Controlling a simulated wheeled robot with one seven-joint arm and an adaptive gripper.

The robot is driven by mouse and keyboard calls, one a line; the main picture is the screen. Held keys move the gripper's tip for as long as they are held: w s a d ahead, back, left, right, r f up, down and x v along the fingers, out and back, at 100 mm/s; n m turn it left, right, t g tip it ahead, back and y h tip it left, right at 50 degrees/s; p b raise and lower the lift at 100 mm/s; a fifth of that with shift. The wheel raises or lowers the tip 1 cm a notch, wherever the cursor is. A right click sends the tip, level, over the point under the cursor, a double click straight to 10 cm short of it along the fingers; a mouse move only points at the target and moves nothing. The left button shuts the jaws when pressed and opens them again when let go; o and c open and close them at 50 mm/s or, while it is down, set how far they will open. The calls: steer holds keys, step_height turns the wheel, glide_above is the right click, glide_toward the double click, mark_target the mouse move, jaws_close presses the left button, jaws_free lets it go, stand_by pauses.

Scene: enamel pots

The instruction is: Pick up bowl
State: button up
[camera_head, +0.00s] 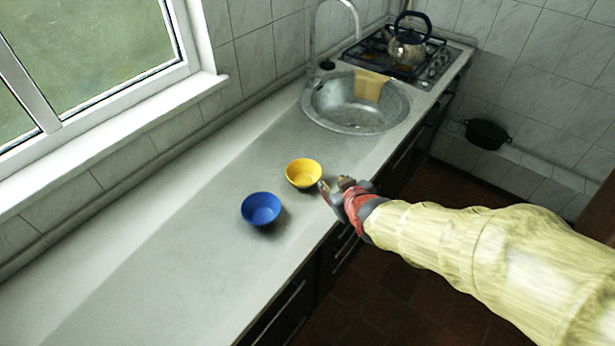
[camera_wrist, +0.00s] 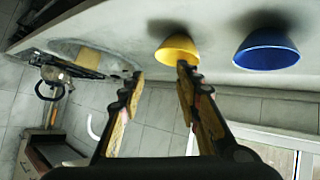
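A yellow bowl (camera_head: 303,173) stands upright on the grey counter, and a blue bowl (camera_head: 261,208) stands to its left and nearer the front. My gripper (camera_head: 332,188) is at the counter's front side, just right of the yellow bowl. In the wrist view my gripper (camera_wrist: 160,72) has its two fingers spread apart with nothing between them. The yellow bowl (camera_wrist: 177,50) shows just past the right fingertip, and the blue bowl (camera_wrist: 266,49) is farther right. I cannot tell whether the fingertip touches the yellow bowl.
The counter (camera_head: 150,260) is clear left of the bowls. A kettle (camera_head: 407,47) stands on the stove. A black pot (camera_head: 487,134) is by the right wall. A window is at left.

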steer(key=w+a+f+n+y, duration=0.1)
steer(key=a+f, duration=0.1)
steer(key=a, duration=0.1)
steer(key=w+a+f+n+t, duration=0.1)
steer(key=a+f, duration=0.2)
steer(key=w+a+f+n+t+y, duration=0.1)
steer(key=a+f, duration=0.1)
steer(key=a, duration=0.1)
steer(key=shift+w+f+y, duration=0.1)
steer(key=shift+f+y, duration=0.15)
steer(key=shift+y, duration=0.05)
steer(key=b, duration=0.2)
glide_toward(289, 174)
steer(key=x, duration=0.3)
steer(key=shift+a+f, duration=0.2)
steer(key=shift+a, duration=0.05)
steer(key=b+x, duration=0.1)
steer(key=x, duration=0.3)
steer(key=shift+d, duration=0.15)
steer(key=shift+w+a+b, duration=0.25)
steer(key=shift+w+b, duration=0.1)
steer(key=shift+w, duration=0.25)
steer(key=c, duration=0.3)
jaws_close()
